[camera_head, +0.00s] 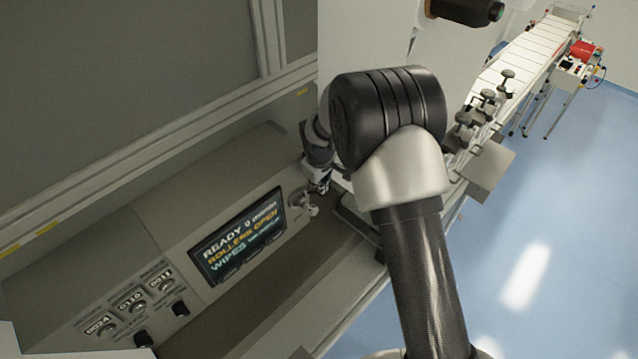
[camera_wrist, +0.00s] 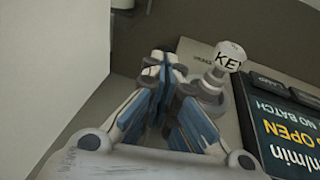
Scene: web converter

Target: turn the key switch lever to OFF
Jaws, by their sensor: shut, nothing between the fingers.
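The key switch (camera_head: 300,199) is a small pale round fitting on the sloped panel, at the right end of the display. In the wrist view its white cap (camera_wrist: 231,55) carries partly visible letters "KE", with a grey stem-like lever (camera_wrist: 213,82) below it. My gripper (camera_head: 319,186) is close to the switch in the head view. In the wrist view my gripper (camera_wrist: 162,65) has its fingertips together and empty, just left of the lever. I cannot tell whether a finger touches the lever. The lever's position marks are not readable.
The lit display (camera_head: 238,238) reads "READY" and "ROLLERS OPEN". A pale wall (camera_wrist: 50,70) stands left of my gripper in the wrist view. A conveyor (camera_head: 520,60) is far right.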

